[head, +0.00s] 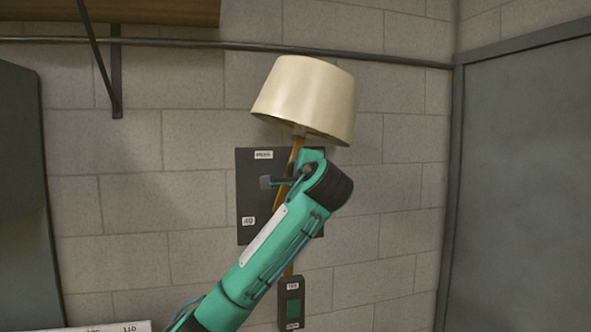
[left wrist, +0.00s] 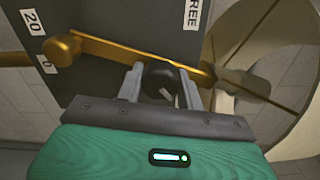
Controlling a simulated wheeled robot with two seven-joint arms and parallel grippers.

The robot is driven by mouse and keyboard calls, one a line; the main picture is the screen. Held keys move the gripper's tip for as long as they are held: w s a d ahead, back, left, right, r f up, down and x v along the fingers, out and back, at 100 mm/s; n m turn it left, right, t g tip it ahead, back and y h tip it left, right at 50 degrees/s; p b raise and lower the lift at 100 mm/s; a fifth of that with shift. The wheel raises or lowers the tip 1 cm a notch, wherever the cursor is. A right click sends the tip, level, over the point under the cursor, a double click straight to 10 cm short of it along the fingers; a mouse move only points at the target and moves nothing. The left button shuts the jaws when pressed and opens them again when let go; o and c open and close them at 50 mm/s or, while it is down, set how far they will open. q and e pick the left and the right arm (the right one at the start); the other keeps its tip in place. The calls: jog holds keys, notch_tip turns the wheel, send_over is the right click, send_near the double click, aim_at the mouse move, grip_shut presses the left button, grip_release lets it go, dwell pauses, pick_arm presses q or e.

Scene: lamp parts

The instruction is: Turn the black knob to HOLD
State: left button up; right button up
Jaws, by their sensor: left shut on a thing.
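The black knob (left wrist: 158,78) sits on a dark panel (left wrist: 110,20) in the left wrist view, with a pale pointer mark on its face. My left gripper (left wrist: 161,80) is shut on it, one grey finger at each side. In the head view, my green left arm reaches up to the panel (head: 248,215) and hides the knob. A label ending in "REE" stands above the knob in the left wrist view. I cannot read the word HOLD in either view. My right gripper is not in view.
A cream lampshade (head: 306,98) hangs just above the wrist, and its rim is close on the right in the wrist view. A brass bar (left wrist: 110,50) passes beside the knob. A shelf (head: 140,12) is upper left.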

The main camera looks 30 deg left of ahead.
pick_arm(q)
jog(key=shift+m, duration=0.7)
jog(key=shift+f, duration=0.1)
jog(key=o, duration=1)
jog(key=shift+d, duration=0.1)
jog(key=shift+b+v, duration=3.2)
jog(key=shift+v, duration=3.65)
